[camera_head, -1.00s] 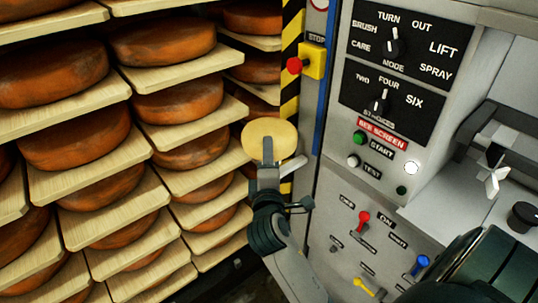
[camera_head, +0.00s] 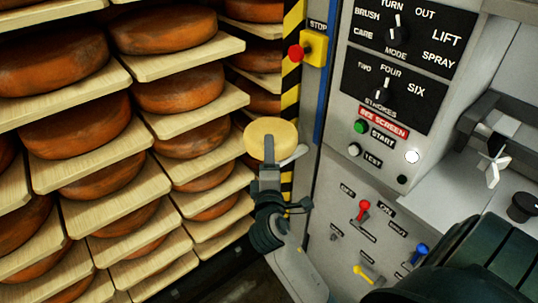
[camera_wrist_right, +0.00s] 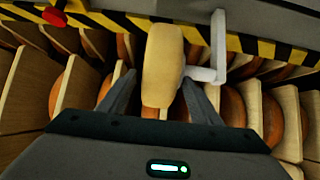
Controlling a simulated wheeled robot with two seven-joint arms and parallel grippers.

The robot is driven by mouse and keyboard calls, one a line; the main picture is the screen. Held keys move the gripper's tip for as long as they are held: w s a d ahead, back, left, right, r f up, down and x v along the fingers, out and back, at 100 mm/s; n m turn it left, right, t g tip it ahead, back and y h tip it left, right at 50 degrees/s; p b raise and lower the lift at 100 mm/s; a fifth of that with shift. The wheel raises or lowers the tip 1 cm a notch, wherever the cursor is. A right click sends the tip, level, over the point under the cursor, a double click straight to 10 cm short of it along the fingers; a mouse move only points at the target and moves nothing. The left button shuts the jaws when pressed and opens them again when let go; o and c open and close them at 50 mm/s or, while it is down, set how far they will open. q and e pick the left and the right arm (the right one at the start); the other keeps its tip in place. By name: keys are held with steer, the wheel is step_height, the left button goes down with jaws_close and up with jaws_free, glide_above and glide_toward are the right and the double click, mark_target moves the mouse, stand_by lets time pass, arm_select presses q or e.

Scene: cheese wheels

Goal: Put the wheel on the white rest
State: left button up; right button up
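A pale yellow cheese wheel (camera_head: 268,132) is held up in front of the shelving in the head view. My right gripper (camera_head: 270,158) reaches up to it, one finger overlapping its near side. In the right wrist view the wheel (camera_wrist_right: 162,62) stands on edge between the two fingers, and the gripper (camera_wrist_right: 160,84) appears shut on it. The white rest (camera_head: 295,155) shows as a short bar just right of the wheel. In the wrist view the rest (camera_wrist_right: 218,45) is an L-shaped piece close against the wheel's right side; whether they touch is unclear.
Shelves of orange-brown wheels on wooden boards (camera_head: 190,67) fill the left. A striped post (camera_head: 291,75) with a red stop button (camera_head: 296,53) stands behind the wheel. A grey control panel (camera_head: 335,185) with knobs and levers lies close on the right.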

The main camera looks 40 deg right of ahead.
steer(key=shift+r, duration=0.1)
stand_by(0.3)
arm_select(q)
steer(key=w+d+t+b, duration=0.2)
steer(key=w+d+b, duration=0.1)
steer(key=w, duration=0.5)
steer(key=shift+f+h, duration=0.3)
steer(key=shift+h, duration=0.1)
arm_select(e)
steer(key=v, duration=1.2)
arm_select(q)
steer(key=shift+w+d, duration=0.1)
